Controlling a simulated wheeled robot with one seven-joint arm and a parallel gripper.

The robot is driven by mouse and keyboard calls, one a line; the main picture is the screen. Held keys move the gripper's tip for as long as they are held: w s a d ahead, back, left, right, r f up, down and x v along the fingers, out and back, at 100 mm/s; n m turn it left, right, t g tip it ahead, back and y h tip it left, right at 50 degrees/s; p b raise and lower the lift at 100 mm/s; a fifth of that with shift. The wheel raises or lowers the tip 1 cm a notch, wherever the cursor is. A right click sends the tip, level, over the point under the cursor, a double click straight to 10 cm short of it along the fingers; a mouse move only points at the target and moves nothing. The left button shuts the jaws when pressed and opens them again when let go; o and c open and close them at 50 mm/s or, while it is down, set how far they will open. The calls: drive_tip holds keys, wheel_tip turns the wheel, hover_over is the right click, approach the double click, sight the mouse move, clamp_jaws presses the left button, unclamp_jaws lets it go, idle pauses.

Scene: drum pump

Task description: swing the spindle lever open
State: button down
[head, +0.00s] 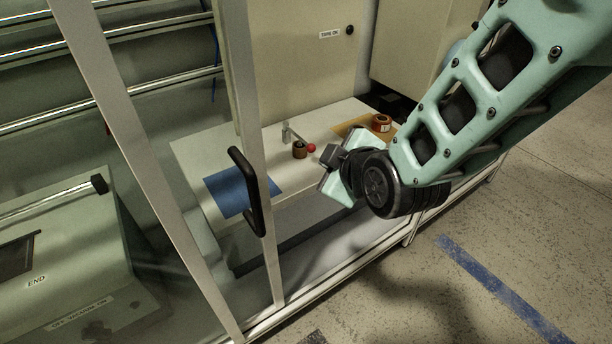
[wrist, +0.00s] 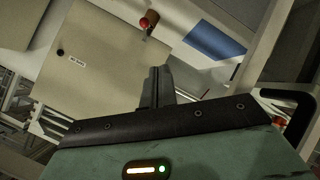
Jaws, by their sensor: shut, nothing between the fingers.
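The spindle lever shows in the head view as a small red ball knob (head: 311,148) beside a short brown spindle (head: 299,152) with a grey metal bracket (head: 287,133) behind it, on a white bench. How the lever arm joins them is too small to tell. In the wrist view the red knob (wrist: 152,16) is at the top, beyond the fingertips. My gripper (head: 328,156) is just right of and nearer than the knob, apart from it as far as I can tell. Its fingers (wrist: 157,72) are together and empty.
A framed door with a black handle (head: 250,190) stands left of my gripper. A blue mat (head: 232,192) and an orange mat (head: 348,126) with a red-brown roll (head: 381,122) lie on the bench (head: 200,150). A beige cabinet (head: 300,60) rises behind. Open floor is at right.

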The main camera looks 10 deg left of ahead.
drive_tip(key=w+a+f+n+t+y+b, duration=0.2)
drive_tip(key=a+f+n+t+b, duration=0.3)
drive_tip(key=f+b, duration=0.4)
drive_tip(key=shift+w+f+n, duration=0.45)
drive_tip(key=shift+f+n, duration=0.05)
drive_tip(key=shift+f, duration=0.05)
drive_tip(key=shift+a, duration=0.1)
